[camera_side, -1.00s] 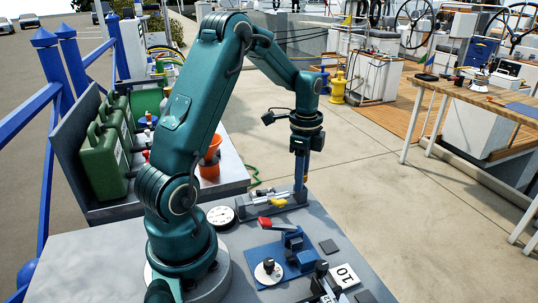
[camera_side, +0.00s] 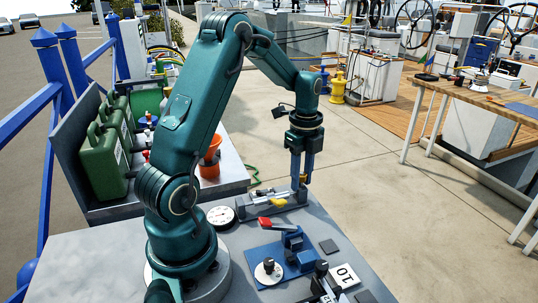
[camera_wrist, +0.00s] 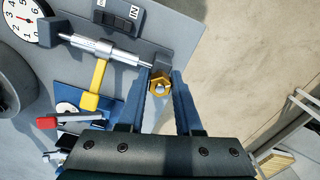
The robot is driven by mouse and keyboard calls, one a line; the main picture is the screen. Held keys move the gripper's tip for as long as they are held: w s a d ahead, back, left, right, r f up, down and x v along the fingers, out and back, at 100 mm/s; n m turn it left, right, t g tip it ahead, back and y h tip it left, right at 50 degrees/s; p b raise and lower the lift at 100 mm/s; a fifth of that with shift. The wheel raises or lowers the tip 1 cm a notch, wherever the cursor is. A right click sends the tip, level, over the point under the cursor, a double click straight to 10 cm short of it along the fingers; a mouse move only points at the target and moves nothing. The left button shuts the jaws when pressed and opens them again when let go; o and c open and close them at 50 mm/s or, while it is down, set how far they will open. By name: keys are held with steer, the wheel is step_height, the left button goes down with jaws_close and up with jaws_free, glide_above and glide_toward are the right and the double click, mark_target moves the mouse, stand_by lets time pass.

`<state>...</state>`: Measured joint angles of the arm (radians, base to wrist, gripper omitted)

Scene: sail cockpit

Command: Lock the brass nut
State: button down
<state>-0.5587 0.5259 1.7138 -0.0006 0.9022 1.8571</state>
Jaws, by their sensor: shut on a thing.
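The brass nut (camera_wrist: 160,83) is a yellow hexagonal piece with a pale stud or hole at its centre. In the wrist view it sits between the tips of my gripper (camera_wrist: 163,80), whose blue fingers are shut on it. In the side view my gripper (camera_side: 301,180) points straight down at the right end of a grey fixture (camera_side: 262,213). A silver rod (camera_wrist: 100,48) with a yellow lever (camera_wrist: 94,88) runs along the fixture towards the nut. The nut's thread and underside are hidden.
A round dial (camera_side: 221,216) lies left of the fixture. Open floor is to the right.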

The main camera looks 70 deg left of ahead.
steer(key=shift+m, duration=2)
steer(key=m, duration=0.3)
steer(key=shift+m, duration=0.4)
steer(key=c, duration=0.9)
jaws_free()
